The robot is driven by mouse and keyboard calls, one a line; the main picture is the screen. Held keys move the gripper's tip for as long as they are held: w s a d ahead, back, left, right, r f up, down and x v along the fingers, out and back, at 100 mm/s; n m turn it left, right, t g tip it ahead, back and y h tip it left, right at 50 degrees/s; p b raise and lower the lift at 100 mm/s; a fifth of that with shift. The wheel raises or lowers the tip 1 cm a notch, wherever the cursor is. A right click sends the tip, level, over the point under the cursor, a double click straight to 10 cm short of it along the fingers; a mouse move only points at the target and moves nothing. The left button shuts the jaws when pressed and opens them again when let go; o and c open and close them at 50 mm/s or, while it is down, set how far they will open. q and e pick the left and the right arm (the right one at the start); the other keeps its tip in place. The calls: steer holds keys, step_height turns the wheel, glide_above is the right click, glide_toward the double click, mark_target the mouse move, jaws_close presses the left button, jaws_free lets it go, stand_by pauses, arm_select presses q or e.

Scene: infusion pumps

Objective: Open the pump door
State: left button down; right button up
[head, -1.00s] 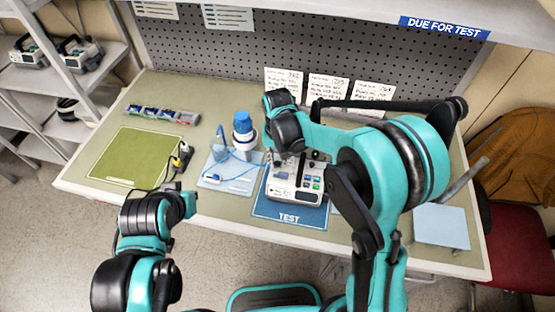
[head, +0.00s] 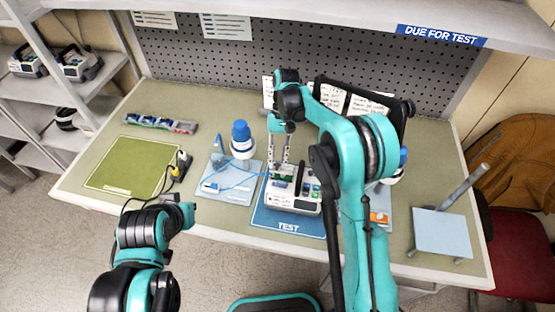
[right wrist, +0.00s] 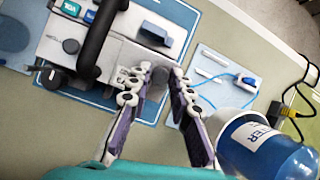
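The white and grey pump (head: 293,199), with green, blue and red keys on its front, stands on the blue TEST mat (head: 287,227). It also shows in the right wrist view (right wrist: 108,58), with its dark carry handle. My right gripper (head: 279,163) points down over the pump's rear left part. In the right wrist view its two fingers (right wrist: 160,75) are apart beside the pump body, with a dark rounded part in or below the gap; contact is unclear. I cannot tell whether the door is open. My left gripper (head: 180,208) is at the table's front edge, fingers unclear.
A blue-capped bottle (head: 242,140) and a light blue tray (head: 228,190) with tubing stand left of the pump. A green mat (head: 128,165) lies farther left. A light blue panel (head: 442,232) is at the right.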

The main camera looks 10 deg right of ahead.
steer(key=shift+o, duration=0.9)
steer(key=v, duration=1.2)
